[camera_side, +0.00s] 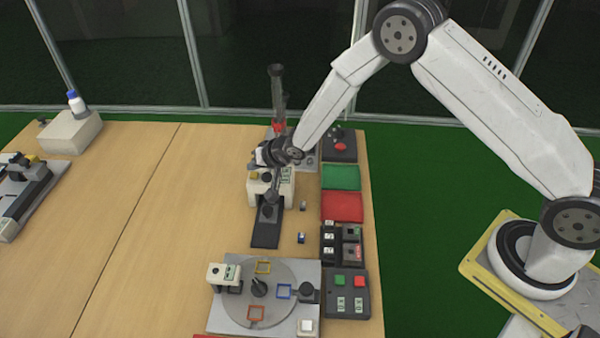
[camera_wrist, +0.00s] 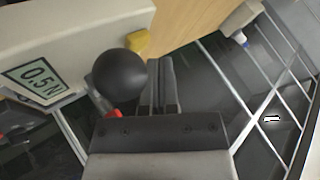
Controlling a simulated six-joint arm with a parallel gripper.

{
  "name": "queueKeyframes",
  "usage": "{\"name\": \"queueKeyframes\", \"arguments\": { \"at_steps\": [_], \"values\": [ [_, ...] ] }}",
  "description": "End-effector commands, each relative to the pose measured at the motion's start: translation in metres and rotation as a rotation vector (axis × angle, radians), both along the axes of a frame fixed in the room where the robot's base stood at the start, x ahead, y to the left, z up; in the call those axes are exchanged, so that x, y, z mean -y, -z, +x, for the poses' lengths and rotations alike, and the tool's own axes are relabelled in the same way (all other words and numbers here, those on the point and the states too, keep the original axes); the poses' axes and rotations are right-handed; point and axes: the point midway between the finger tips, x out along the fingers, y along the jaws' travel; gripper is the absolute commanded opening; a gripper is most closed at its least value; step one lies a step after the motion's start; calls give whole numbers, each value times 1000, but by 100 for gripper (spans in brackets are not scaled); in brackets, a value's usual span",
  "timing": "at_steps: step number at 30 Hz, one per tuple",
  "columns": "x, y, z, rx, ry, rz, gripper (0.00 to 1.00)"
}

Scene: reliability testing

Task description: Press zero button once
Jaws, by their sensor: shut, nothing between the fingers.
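A cream-coloured device (camera_side: 287,190) stands at the back of the right-hand table. It carries a small yellow button (camera_side: 253,175), a dark round knob and a green-white label (camera_side: 285,174). I see no readable "zero" marking. My gripper (camera_side: 270,200) points down in front of the device, over a black strip (camera_side: 266,232). In the wrist view its fingers (camera_wrist: 162,88) are together and empty, right of the knob; contact cannot be told.
A grey turntable plate (camera_side: 225,318) with coloured square frames lies in front. Green (camera_side: 341,177) and red (camera_side: 342,207) pads and button boxes (camera_side: 346,305) line the right edge. Small parts (camera_side: 301,238) lie beside the strip.

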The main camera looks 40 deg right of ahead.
Motion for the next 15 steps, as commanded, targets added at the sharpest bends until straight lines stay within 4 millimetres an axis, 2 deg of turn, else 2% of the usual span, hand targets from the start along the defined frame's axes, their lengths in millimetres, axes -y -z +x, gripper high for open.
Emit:
{"name": "queueKeyframes", "arguments": {
  "at_steps": [15],
  "values": [
    [0, 7, 0, 0, -1, -1, 0]
  ]
}}
